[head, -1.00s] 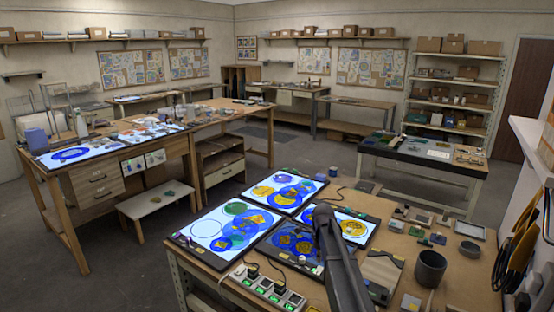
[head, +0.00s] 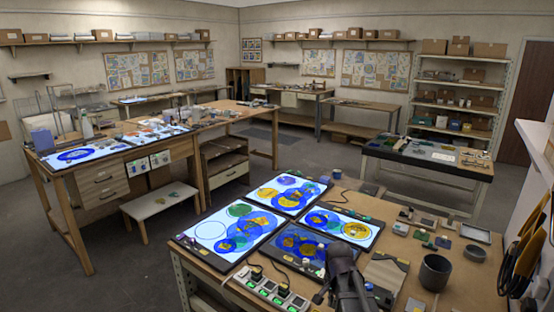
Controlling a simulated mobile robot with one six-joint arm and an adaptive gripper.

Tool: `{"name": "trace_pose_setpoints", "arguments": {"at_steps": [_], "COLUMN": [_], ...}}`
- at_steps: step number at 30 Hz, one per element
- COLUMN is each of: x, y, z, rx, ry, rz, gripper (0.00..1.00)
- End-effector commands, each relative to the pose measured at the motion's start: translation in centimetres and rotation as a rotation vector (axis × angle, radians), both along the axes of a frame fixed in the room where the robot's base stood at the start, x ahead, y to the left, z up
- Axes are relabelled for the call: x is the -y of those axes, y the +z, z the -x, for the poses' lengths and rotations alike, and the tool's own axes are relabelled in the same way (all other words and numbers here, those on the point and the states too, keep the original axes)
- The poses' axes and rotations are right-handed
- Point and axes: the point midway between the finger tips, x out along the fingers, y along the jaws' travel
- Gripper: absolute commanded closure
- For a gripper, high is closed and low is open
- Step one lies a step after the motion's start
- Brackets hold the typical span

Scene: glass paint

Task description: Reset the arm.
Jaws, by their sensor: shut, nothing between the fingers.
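My dark arm comes up from the bottom edge of the head view, right of centre. Several light panels with coloured glass discs lie on the bench: a bright one (head: 211,231) at left, one (head: 287,191) at the back, one (head: 341,226) at right, and an unlit dark one (head: 297,246) just beyond my arm.
A power strip (head: 268,289) with green lights lies at the bench's front left. A dark grey cup (head: 434,272) and small blocks stand to the right. A second bench (head: 428,160) is behind. A low white stool (head: 160,199) stands on the floor, which is open at left.

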Motion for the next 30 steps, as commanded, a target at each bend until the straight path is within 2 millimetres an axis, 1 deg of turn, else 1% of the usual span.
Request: {"name": "trace_pose_setpoints", "arguments": {"at_steps": [1, 6, 9, 13, 15, 19, 30], "x": [0.0, 0.0, 0.0, 0.1, 0.1, 0.1, 0.1], "y": [0.0, 0.0, 0.0, 0.0, 0.0, 0.0, 0.0], "z": [1.5, 4.7, 6.4, 8.1, 8.6, 9.1, 9.1], "rx": [0.000, 0.000, 0.000, -0.001, -0.001, -0.001, -0.001], "ry": [0.065, 0.307, 0.441, 0.578, 0.631, 0.685, 0.696], "rz": [0.000, 0.000, 0.000, 0.000, 0.000, 0.000, 0.000], "gripper": [1.00, 1.00, 1.00, 1.00, 1.00, 1.00, 1.00]}}
